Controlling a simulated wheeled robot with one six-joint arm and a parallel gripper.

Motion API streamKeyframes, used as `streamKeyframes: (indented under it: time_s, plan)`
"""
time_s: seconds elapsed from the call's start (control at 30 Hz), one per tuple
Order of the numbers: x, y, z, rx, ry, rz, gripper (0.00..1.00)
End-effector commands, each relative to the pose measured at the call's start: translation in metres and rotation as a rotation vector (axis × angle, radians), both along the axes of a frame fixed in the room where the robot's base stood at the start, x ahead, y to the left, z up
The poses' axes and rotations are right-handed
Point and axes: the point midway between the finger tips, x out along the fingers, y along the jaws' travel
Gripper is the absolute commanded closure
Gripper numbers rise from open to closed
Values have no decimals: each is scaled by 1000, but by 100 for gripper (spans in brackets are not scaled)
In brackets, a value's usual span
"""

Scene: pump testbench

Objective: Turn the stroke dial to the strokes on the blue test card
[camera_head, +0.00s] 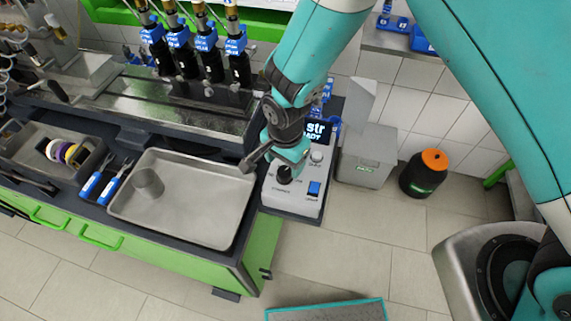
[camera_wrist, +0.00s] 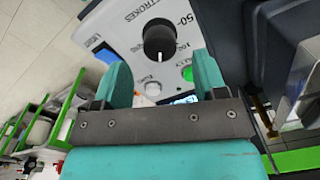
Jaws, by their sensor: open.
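The stroke dial is a round black knob (camera_wrist: 160,38) with a pale pointer mark, on a white panel marked STROKES, at the top middle of the wrist view. In the head view the dial (camera_head: 284,174) shows dark just below my wrist, on the grey-white control box. My gripper (camera_wrist: 162,76) has its two teal fingers spread apart, with nothing between them. The dial lies beyond the fingertips, roughly centred between them; I cannot tell whether they touch it. I cannot make out a blue test card for sure in either view.
The box has a partly hidden display (camera_head: 317,131), a blue switch (camera_head: 314,188) and, in the wrist view, a green button (camera_wrist: 188,73). A metal tray (camera_head: 190,205) with a cup lies left of the box. A grey bin (camera_head: 366,160) and a black-orange canister (camera_head: 425,174) stand right.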

Motion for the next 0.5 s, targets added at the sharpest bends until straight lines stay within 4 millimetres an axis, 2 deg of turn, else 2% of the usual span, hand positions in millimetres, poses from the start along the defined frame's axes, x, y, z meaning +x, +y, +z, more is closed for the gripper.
streamKeyframes:
  time_s: [0.2,0.5]
  plan:
    - [0,0,-28,-1,1,1,35]
    - [0,1,-37,1,-1,1,35]
